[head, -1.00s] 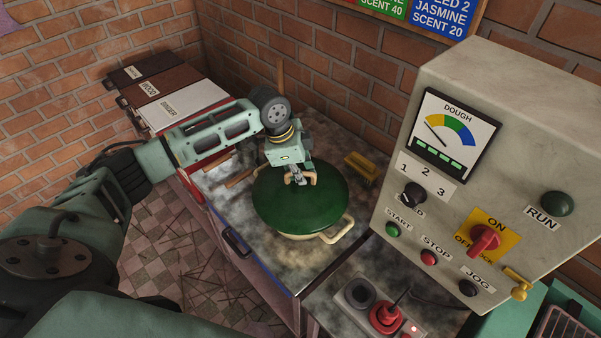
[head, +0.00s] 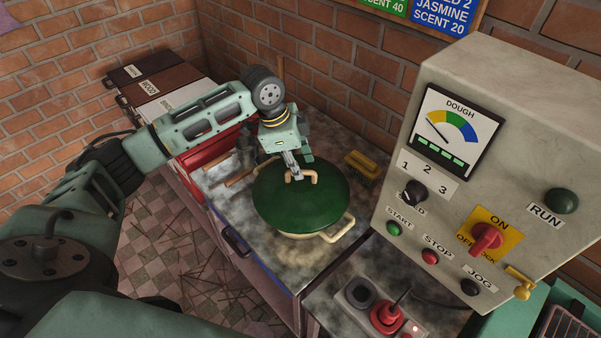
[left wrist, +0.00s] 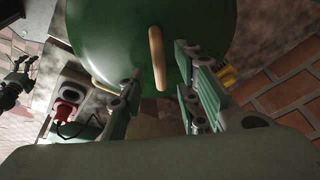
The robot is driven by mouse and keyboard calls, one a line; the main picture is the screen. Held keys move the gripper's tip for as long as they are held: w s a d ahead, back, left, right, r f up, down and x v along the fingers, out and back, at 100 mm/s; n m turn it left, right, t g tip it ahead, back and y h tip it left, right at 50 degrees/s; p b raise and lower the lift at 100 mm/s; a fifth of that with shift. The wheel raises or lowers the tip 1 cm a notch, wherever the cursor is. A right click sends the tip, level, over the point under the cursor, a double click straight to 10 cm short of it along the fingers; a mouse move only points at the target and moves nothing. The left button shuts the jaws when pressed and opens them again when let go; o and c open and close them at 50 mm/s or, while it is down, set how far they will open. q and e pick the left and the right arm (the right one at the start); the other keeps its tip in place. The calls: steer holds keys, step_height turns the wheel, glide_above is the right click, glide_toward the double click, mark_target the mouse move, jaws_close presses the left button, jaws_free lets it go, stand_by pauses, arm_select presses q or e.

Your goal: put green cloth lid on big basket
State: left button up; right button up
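The green cloth lid (head: 298,208), with a tan bar handle (head: 313,176) on top, lies over the big cream basket (head: 312,237) on the worktop. Only the basket's front rim and a side handle show below it; the lid looks about level. My left gripper (head: 297,163) is just above the lid handle. In the left wrist view my left gripper (left wrist: 158,90) has its fingers spread, with the lid handle (left wrist: 157,57) in the gap between them, and the lid (left wrist: 110,35) beyond. A dark shape at that view's left edge may be my right gripper (left wrist: 18,85); its state is unclear.
A yellow brush-like block (head: 362,168) lies behind the basket. Labelled drawers or boxes (head: 165,90) are at the back left. Brick walls close off the back.

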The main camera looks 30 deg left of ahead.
arm_select(q)
steer(key=b+v, duration=0.1)
steer(key=v, duration=0.5)
steer(key=shift+a+r, duration=0.1)
steer(key=shift+r, duration=0.2)
steer(key=shift+v, duration=0.75)
steer(key=shift+s+f, duration=0.1)
steer(key=shift+s, duration=0.05)
